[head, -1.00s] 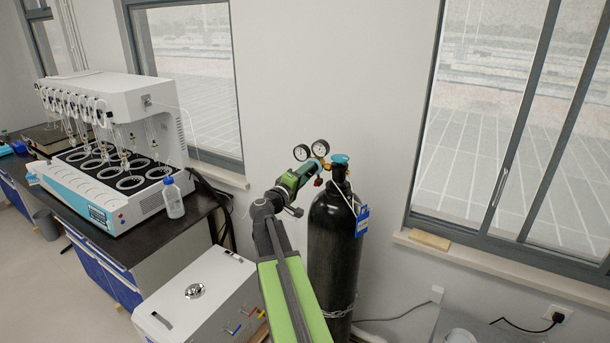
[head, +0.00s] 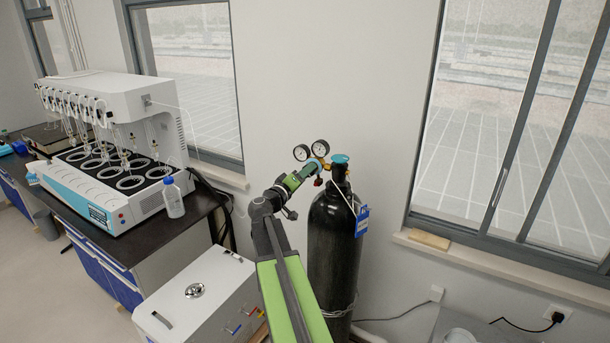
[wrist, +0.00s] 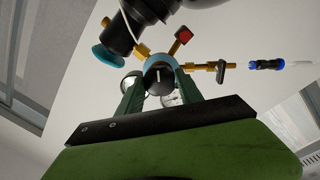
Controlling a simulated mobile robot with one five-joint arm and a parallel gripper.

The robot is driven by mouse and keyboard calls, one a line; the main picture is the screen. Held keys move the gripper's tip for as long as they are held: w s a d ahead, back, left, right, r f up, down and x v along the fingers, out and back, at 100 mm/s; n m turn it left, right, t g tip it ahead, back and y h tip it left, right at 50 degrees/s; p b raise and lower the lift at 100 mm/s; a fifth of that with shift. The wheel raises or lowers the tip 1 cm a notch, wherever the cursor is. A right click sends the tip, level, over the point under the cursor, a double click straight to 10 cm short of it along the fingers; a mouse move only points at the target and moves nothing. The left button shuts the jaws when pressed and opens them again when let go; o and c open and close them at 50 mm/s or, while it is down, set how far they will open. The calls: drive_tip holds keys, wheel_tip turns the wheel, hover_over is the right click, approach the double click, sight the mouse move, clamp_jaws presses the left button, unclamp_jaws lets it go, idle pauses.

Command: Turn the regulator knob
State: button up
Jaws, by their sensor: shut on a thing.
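The regulator knob (wrist: 158,77) is black with a white mark and shows in the wrist view at the front of the regulator. My gripper (wrist: 159,84) has its two green fingers on either side of the knob, shut on it. In the head view my gripper (head: 310,169) reaches the regulator (head: 322,161) from the left, and the knob is hidden behind the fingers. Two round gauges (head: 311,150) stand above the gripper. The regulator is fixed to the top of a black gas cylinder (head: 333,235).
A light-blue valve handwheel (head: 340,158) tops the cylinder, with a blue tag (head: 362,221) hanging at its side. A white metal box (head: 195,300) stands left of my arm. A multi distiller (head: 110,140) and a wash bottle (head: 173,198) are on the dark bench.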

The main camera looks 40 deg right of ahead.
drive_tip(key=o, duration=1.4)
drive_tip(key=b+v, duration=0.1)
drive_tip(key=v, duration=1.6)
drive_tip(key=shift+a, duration=0.15)
